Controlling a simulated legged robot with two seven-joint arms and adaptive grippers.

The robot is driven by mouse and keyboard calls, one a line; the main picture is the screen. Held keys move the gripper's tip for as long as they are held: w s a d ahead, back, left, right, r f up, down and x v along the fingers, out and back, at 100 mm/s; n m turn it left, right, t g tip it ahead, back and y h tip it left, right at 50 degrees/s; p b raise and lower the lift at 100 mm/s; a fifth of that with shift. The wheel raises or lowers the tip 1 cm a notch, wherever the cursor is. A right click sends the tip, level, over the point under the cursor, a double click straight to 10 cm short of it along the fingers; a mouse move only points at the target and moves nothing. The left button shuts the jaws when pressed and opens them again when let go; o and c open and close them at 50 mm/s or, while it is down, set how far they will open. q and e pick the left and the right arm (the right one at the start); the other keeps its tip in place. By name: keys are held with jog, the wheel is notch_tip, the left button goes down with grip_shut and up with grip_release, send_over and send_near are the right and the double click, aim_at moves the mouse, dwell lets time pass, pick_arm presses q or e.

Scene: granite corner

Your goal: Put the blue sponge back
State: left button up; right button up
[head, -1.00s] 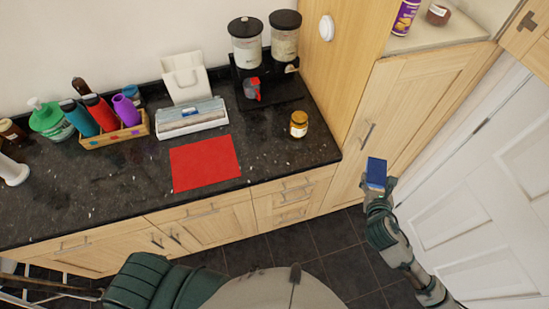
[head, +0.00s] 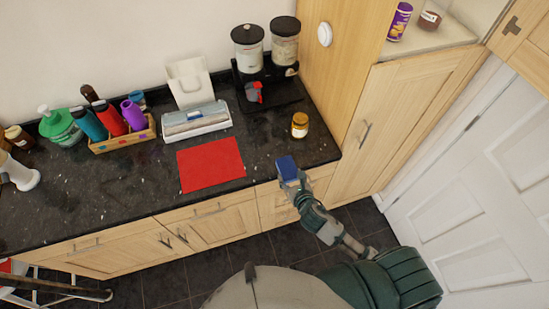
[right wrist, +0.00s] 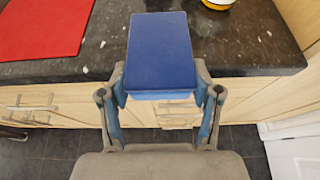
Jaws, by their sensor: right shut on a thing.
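The blue sponge (head: 287,168) is a blue block held by my right gripper (head: 291,180) at the counter's front edge, right of the red mat (head: 210,164). In the right wrist view the sponge (right wrist: 160,52) sits between the two fingers of my right gripper (right wrist: 160,92), which is shut on it. The red mat (right wrist: 42,28) shows at the upper left there, apart from the sponge. My left gripper is not in view.
A jar with a yellow lid (head: 299,125) stands on the dark counter (head: 255,145) behind the sponge. A white box (head: 195,121), a wooden bottle caddy (head: 122,137) and two canisters (head: 266,45) stand farther back. A tall cabinet (head: 395,125) borders the right.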

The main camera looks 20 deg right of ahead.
aim_at(277, 160)
jog(key=w+a, duration=0.1)
jog(key=w, duration=0.2)
jog(key=w+a, duration=0.1)
jog(key=w, duration=0.3)
jog(key=w+f, duration=0.1)
jog(key=w, duration=0.2)
jog(key=shift+w+a+p, duration=0.15)
jog(key=shift+a+p, duration=0.15)
jog(key=shift+a, duration=0.1)
jog(key=shift+w+a, duration=0.15)
jog(key=shift+w, duration=0.1)
notch_tip(277, 160, down, 3)
jog(key=shift+f, duration=0.15)
jog(key=shift+d+f, duration=0.15)
jog(key=shift+d, duration=0.2)
jog(key=o, duration=1)
jog(key=shift+d, duration=0.15)
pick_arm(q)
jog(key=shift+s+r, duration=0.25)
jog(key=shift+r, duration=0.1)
pick_arm(e)
jog(key=shift+a, duration=0.3)
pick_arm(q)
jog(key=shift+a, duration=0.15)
